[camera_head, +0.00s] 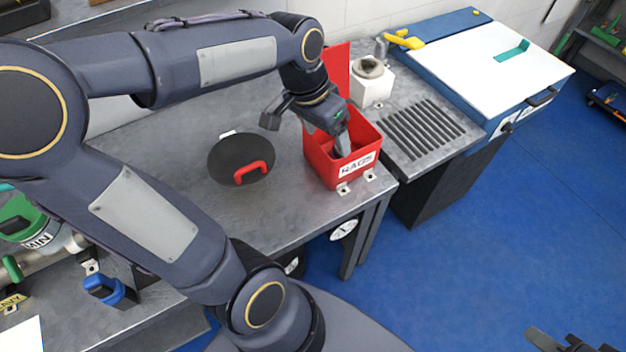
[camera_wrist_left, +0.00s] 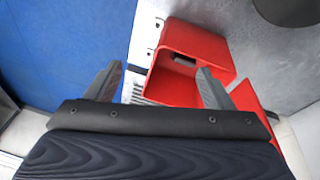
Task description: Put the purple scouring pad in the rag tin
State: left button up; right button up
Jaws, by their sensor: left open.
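The red rag tin (camera_head: 341,170), labelled RAGS, stands near the right end of the grey bench with its red lid (camera_head: 337,72) raised at the back. It also shows in the left wrist view (camera_wrist_left: 192,42). My left gripper (camera_head: 340,138) points down at the tin's open top, with a fingertip at or inside the mouth. In the left wrist view my left gripper (camera_wrist_left: 160,82) has its fingers wide apart, with nothing seen between them. I cannot make out the purple scouring pad; the tin's inside is partly hidden. A dark piece at the bottom right looks like my right gripper (camera_head: 570,341), cut off by the frame.
A round black lid with a red handle (camera_head: 240,160) lies left of the tin. A white block holding a grey part (camera_head: 371,83) stands behind it. A slotted grate (camera_head: 420,128) and a white-topped blue cabinet (camera_head: 490,60) are to the right. Blue floor is clear beyond.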

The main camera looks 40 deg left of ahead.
pick_arm(q)
jog(key=s+d+f+n+t+h, duration=0.1)
jog(key=s+d+n+t, duration=0.2)
jog(key=s, duration=0.9)
jog(key=shift+d+f+n+h, duration=0.2)
jog(key=shift+d+n+h, duration=0.2)
jog(key=shift+d, duration=0.85)
jog(key=shift+c, duration=0.3)
